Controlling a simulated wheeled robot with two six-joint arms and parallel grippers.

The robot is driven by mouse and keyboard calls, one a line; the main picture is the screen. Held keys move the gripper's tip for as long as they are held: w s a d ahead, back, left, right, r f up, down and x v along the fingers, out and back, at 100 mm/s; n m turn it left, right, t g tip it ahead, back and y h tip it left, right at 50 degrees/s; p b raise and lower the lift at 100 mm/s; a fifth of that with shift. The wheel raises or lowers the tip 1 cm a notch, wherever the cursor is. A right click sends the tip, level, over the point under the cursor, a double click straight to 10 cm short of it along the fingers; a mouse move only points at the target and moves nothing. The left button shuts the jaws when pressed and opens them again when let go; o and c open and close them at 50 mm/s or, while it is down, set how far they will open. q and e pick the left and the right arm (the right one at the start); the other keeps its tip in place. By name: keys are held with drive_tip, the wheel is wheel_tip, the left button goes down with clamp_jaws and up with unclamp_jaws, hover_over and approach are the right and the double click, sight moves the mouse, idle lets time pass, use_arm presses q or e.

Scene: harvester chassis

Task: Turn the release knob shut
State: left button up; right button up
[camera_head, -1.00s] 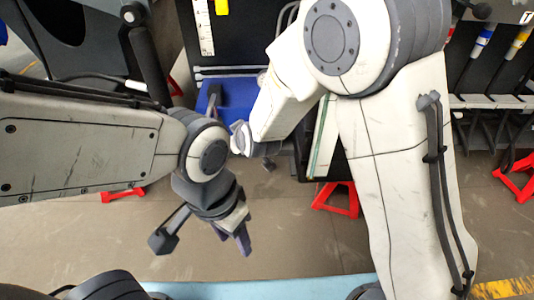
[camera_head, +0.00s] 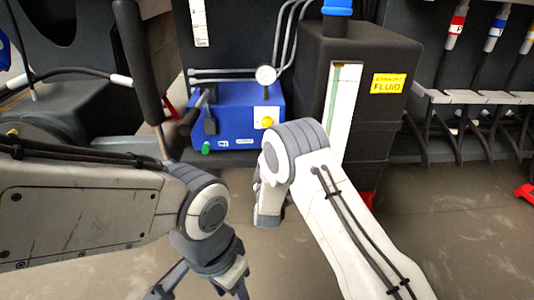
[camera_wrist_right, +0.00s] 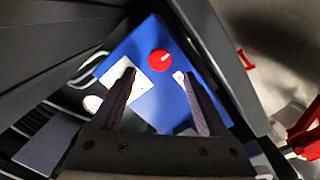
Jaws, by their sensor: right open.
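A blue box (camera_head: 230,118) stands at the centre of the head view, with a dial gauge on top. Its front carries a yellow knob on a white plate (camera_head: 266,117) and a green button (camera_head: 206,148). In the right wrist view a red round knob (camera_wrist_right: 160,60) with a white mark sits on the blue box (camera_wrist_right: 150,105). I cannot tell from labels which is the release knob. My right gripper (camera_wrist_right: 157,78) is open and empty, its fingers pointing at the box either side of the red knob. My left gripper (camera_head: 203,288) is open and empty, low in the head view.
A black tank with a yellow FLUID label (camera_head: 388,83) stands right of the box. A black lever (camera_head: 138,65) rises at left. Hoses with coloured grips (camera_head: 456,28) hang at right. Bare floor (camera_head: 455,225) lies in front. A red stand (camera_wrist_right: 304,132) shows at the wrist view's right.

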drive_tip(key=w+b, duration=0.2)
drive_tip(key=w, duration=0.5)
drive_tip(key=shift+d, duration=0.15)
clamp_jaws()
